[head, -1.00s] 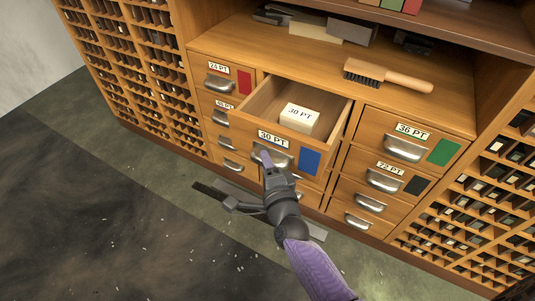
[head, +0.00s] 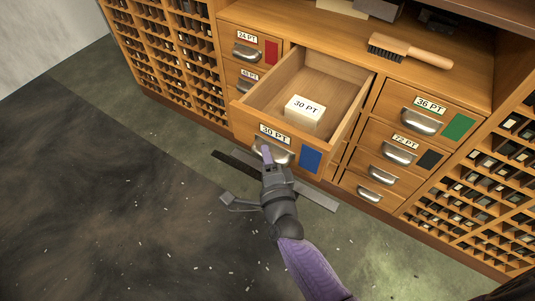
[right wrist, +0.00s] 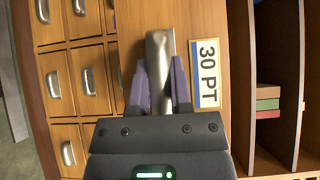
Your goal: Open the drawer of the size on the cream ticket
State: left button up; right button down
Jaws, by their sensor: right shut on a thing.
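The 30 PT drawer (head: 252,126) with a blue patch stands pulled well out of the cabinet in the head view. A cream block marked 30 PT (head: 304,110) lies inside it. My right gripper (head: 267,157) is shut on this drawer's metal handle (head: 284,157). In the right wrist view the gripper's purple fingers (right wrist: 161,88) flank the handle (right wrist: 160,60), beside the 30 PT label (right wrist: 207,73). The 24 PT drawer (head: 248,51), 36 PT drawer (head: 428,115) and 72 PT drawer (head: 402,152) are shut. No separate cream ticket is clear. My left gripper is not in view.
A brush (head: 408,50) lies on the cabinet top above the drawers. Racks of small compartments flank the drawers at left (head: 175,60) and right (head: 490,185). The dark floor (head: 120,200) in front is open, with small pale scraps.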

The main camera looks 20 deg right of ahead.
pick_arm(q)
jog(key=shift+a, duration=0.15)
pick_arm(e)
jog(key=c, duration=0.5)
grip_release()
jog(key=shift+c, duration=0.2)
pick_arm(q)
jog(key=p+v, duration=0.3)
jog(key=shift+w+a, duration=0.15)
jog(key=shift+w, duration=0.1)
pick_arm(e)
jog(key=s+a, duration=0.1)
jog(key=s, duration=0.9)
jog(key=shift+a, duration=0.15)
